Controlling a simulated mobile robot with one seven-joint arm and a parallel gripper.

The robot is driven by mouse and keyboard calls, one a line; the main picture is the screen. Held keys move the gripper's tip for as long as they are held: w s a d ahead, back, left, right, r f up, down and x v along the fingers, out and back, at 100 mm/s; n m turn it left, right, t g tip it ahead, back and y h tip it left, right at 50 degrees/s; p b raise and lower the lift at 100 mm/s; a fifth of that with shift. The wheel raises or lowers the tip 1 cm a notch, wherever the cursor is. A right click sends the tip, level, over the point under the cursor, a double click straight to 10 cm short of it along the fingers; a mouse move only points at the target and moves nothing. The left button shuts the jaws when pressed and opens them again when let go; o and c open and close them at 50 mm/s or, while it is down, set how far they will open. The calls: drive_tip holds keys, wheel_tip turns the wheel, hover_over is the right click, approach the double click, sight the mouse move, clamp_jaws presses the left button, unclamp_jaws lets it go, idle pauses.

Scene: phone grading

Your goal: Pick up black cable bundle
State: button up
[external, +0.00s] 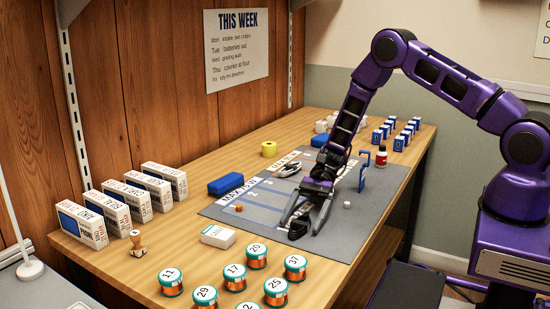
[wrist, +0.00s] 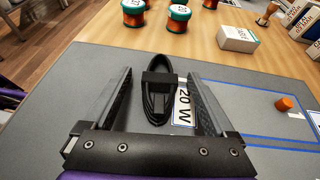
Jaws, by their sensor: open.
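The black cable bundle (wrist: 158,95) lies on the grey mat (wrist: 60,75), its loops bound by a black band, with a "20 W" label (wrist: 184,106) beside it. In the wrist view it lies between the two fingers of my gripper (wrist: 160,92), with gaps on both sides. My gripper is open and empty. In the external view my gripper (external: 308,217) is low over the front part of the mat, and the cable bundle (external: 297,229) shows as a dark shape between the fingertips.
Several numbered orange jars with teal lids (external: 234,276) stand on the wooden table near the mat's front edge. A white box (external: 218,236) is left of the mat. An orange piece (external: 239,207) and a blue stand (external: 364,172) are on the mat.

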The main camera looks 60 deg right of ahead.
clamp_jaws()
idle(0.4)
drive_tip(key=shift+r, duration=0.1)
